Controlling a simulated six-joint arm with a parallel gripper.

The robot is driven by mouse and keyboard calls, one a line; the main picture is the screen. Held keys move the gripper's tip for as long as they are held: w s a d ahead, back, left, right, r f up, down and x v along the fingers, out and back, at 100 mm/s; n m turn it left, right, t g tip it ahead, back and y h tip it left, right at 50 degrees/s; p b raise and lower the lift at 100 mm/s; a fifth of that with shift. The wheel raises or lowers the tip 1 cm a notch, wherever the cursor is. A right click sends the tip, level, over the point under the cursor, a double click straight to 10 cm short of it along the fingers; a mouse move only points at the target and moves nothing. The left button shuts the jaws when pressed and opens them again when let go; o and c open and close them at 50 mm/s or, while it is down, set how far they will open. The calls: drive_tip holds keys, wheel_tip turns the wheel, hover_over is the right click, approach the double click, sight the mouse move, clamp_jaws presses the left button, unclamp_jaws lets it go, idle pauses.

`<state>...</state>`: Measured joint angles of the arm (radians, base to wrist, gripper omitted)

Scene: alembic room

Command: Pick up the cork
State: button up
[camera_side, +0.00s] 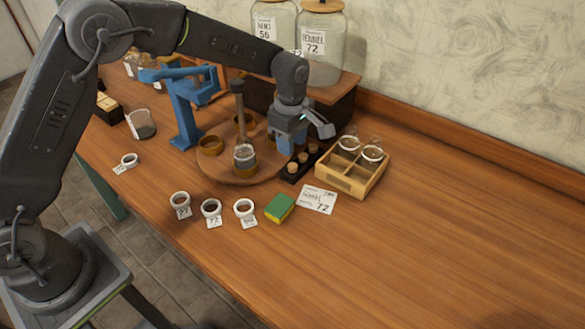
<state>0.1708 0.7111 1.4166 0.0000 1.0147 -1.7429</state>
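Several small tan corks (303,158) stand in a row in a small dark rack (289,179), just left of the wooden crate. My gripper (291,146) points down over the back left end of the rack, close to the corks. Its fingers are small and partly hidden at this angle, so I cannot tell whether they are open or shut, or whether they touch a cork.
A round wooden stand (215,171) with a glass flask (245,158) is left of the rack. A wooden crate (345,184) with round flasks is on the right. A green sponge (280,208), label card (317,200) and ringed labels (211,208) lie in front. The table's right side is clear.

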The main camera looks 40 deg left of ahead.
sight(292, 165)
drive_tip(key=shift+d+f, duration=0.15)
drive_tip(key=shift+f, duration=3.25)
drive_tip(key=shift+c, duration=0.4)
clamp_jaws()
